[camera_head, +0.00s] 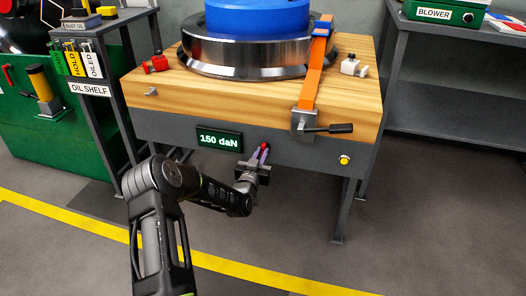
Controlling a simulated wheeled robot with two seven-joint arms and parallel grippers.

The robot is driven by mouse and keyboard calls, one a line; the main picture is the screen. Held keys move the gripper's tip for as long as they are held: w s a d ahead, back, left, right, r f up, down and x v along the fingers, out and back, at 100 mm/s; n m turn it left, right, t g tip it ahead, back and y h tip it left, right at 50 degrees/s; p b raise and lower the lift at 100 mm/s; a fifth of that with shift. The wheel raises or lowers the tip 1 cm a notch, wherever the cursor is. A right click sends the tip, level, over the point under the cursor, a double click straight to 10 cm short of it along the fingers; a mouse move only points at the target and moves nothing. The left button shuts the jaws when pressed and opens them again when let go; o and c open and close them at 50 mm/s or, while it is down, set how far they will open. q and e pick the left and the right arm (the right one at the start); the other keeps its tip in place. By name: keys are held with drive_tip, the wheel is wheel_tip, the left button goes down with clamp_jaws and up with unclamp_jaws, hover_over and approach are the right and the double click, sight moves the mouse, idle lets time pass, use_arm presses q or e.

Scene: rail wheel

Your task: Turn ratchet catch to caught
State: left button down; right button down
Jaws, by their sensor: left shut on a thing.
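My left gripper (260,160) is at the front panel of the bench, just right of the display. It is shut on a small red-tipped catch (265,146), which the fingers mostly hide. I cannot tell which way the catch is turned. Above and to the right, a metal ratchet (304,124) with a black handle (336,128) sits at the bench's front edge. An orange strap (310,85) runs from it up over the wheel. My right gripper is not in view.
A shiny steel wheel (240,62) with a blue top lies on the wooden bench (170,105). A display (219,139) reads 150 daN. A yellow button (344,160) is on the front panel. An oil shelf (92,88) stands left, a blower shelf (440,65) right.

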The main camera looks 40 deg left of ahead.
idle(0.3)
use_arm(q)
drive_tip(key=n+b, duration=0.2)
drive_tip(key=n, duration=0.2)
drive_tip(key=shift+n, duration=0.3)
drive_tip(key=shift+n+b, duration=0.95)
drive_tip(key=shift+n, duration=1.35)
drive_tip(key=shift+f, duration=0.1)
